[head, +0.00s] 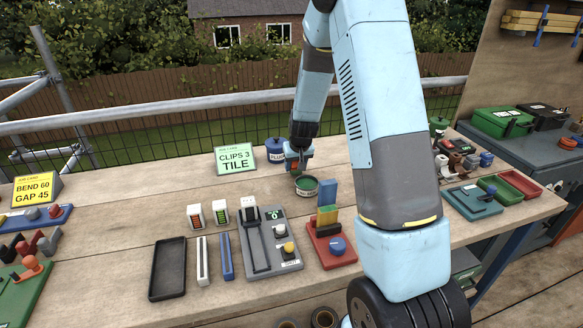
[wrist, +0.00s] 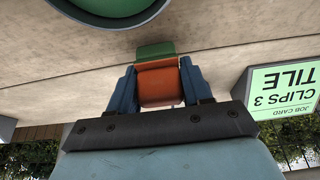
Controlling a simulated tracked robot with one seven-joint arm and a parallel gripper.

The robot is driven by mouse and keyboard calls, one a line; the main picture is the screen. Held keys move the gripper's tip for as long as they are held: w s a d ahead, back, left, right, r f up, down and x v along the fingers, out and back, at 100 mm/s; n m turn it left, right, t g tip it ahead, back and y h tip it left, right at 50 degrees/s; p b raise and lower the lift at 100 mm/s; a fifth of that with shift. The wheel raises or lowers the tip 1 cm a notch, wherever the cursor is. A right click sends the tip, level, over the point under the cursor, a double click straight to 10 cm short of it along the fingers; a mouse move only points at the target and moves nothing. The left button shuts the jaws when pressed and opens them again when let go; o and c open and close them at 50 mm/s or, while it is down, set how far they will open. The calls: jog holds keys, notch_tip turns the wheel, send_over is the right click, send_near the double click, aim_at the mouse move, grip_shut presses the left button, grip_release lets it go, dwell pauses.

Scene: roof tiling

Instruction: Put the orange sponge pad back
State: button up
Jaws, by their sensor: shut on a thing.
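My gripper (head: 299,168) is shut on the orange sponge pad (wrist: 160,86). In the wrist view the pad sits between the two blue fingers, with a green part (wrist: 155,52) at its far end. In the head view the pad is small and mostly hidden by the gripper. An open round tin with a green top surface (head: 306,184) stands on the bench just below my gripper; its rim also shows at the top of the wrist view (wrist: 112,8). Whether the pad touches the tin or bench is unclear.
A blue tin (head: 276,151) and the green job card (head: 235,159) stand left of my gripper. A red stand with upright coloured pieces (head: 331,246), a grey clip device (head: 270,240) and a black tray (head: 168,268) lie nearer.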

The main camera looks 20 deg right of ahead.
jog(key=shift+f, duration=0.45)
jog(key=o, duration=1)
jog(key=shift+r, duration=0.1)
